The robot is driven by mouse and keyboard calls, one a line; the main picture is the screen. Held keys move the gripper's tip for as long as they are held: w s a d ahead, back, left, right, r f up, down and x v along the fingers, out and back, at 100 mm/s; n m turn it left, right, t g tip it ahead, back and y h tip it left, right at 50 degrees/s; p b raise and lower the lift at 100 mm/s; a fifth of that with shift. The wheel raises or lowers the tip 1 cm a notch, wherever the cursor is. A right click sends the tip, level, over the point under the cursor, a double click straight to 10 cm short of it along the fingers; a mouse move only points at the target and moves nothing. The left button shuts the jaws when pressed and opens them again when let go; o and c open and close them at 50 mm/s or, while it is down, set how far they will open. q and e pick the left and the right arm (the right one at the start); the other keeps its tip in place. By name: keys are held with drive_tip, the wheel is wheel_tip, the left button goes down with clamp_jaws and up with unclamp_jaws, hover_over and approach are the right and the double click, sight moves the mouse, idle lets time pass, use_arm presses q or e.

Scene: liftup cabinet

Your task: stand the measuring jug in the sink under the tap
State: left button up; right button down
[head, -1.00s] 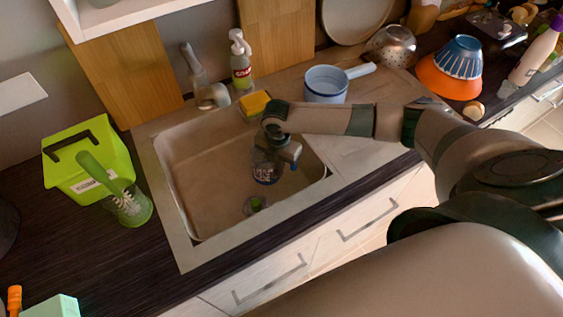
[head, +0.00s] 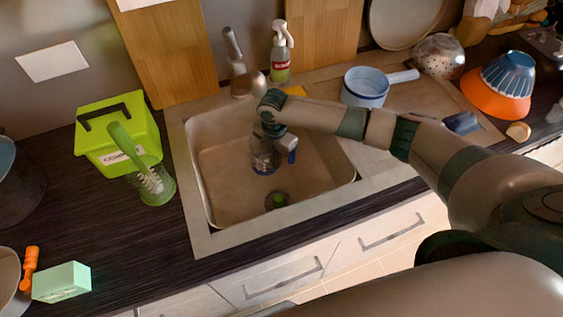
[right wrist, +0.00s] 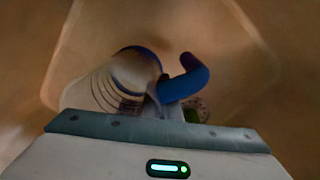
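The clear measuring jug (head: 264,156) with a blue rim and blue handle is inside the sink basin (head: 220,170), roughly upright. My right gripper (head: 277,132) is over it; its fingers are mostly hidden, but it looks shut on the handle. In the right wrist view the jug's rim (right wrist: 135,72) and blue handle (right wrist: 185,82) sit just beyond the gripper. Whether the jug's base touches the basin floor I cannot tell. The grey tap (head: 238,72) stands behind the basin, its spout end partly hidden near my wrist. My left gripper is not in view.
A green caddy (head: 118,130) and a green brush in a glass (head: 152,186) stand left of the sink. A spray bottle (head: 281,55) and yellow sponge (head: 295,90) are behind it. A blue-white saucepan (head: 365,87) stands on the right. The drain (head: 277,201) shows near the basin's front.

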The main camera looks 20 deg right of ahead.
drive_tip(key=shift+w+f+b, duration=0.1)
drive_tip(key=shift+f+b, duration=0.2)
drive_tip(key=shift+f, duration=0.3)
idle(0.6)
drive_tip(key=c, duration=1.6)
unclamp_jaws()
drive_tip(key=shift+c, duration=0.2)
drive_tip(key=shift+r, duration=0.2)
